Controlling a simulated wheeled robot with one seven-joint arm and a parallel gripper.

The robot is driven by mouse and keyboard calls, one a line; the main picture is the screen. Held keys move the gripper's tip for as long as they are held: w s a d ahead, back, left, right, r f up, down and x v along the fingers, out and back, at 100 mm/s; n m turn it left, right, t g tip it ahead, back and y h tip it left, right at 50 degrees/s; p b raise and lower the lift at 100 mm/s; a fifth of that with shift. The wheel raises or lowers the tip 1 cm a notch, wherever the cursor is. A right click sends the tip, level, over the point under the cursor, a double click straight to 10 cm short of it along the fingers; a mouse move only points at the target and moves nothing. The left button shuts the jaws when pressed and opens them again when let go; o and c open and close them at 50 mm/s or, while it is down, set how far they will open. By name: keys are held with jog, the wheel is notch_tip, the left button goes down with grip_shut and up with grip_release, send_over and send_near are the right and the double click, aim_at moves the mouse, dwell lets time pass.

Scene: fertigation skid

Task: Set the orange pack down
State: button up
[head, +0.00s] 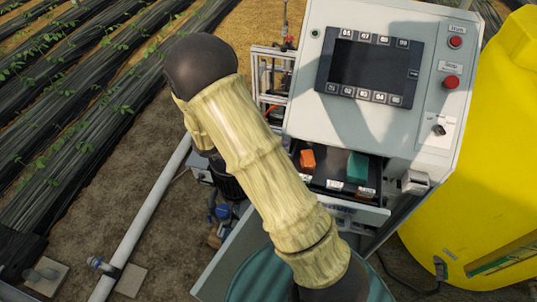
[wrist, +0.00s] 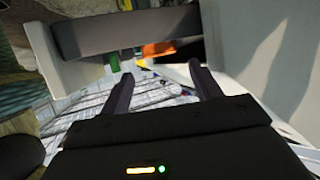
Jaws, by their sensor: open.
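The orange pack (head: 307,160) sits in the left part of an open drawer (head: 375,213) below the control panel in the head view. An orange patch that looks like the same pack (wrist: 158,48) shows beyond my fingertips in the wrist view, partly hidden by a dark bar. My gripper (wrist: 160,74) is open in the wrist view, with nothing visible between its two fingers. The pack appears apart from the fingers. In the head view my arm hides the gripper.
A green pack (head: 357,167) lies right of the orange one, in the same labelled drawer. The control cabinet (head: 385,115) rises behind it. A yellow tank (head: 485,175) stands close on the right. Pale walls flank my fingers in the wrist view.

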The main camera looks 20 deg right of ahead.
jog(key=shift+b+v, duration=0.45)
jog(key=shift+v, duration=1.6)
jog(key=shift+w, duration=0.15)
jog(key=shift+a, duration=0.1)
jog(key=shift+d, duration=0.25)
